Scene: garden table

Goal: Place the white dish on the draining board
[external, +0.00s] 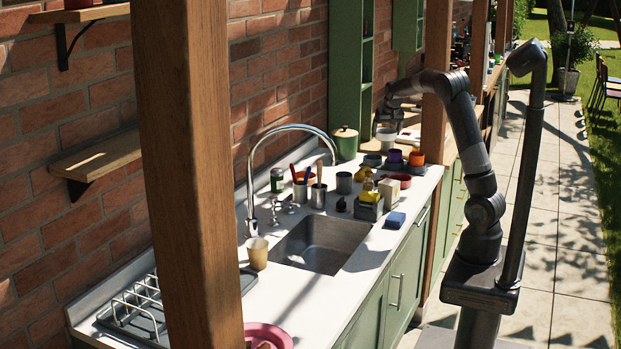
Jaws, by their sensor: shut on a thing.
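My gripper (388,112) is far back along the counter, left of the wooden post, small and dark in the picture. It is shut. A pale, round, dish-like thing (386,134) shows right below it and seems to be the white dish in its jaws; the contact is too small to see clearly. The dark grey draining board (248,281) lies on the near counter, left of the sink, with a white wire rack (137,307) at its left end. The near wooden post hides its middle. My gripper is far from it, beyond the sink.
The sink (322,246) with its tall curved tap (290,128) lies between. Several cups, jars and a yellow bottle (367,190) crowd the counter behind it. A beige cup (257,253) and a pink bowl (268,333) stand near the board. Wooden posts (190,170) rise along the counter's front.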

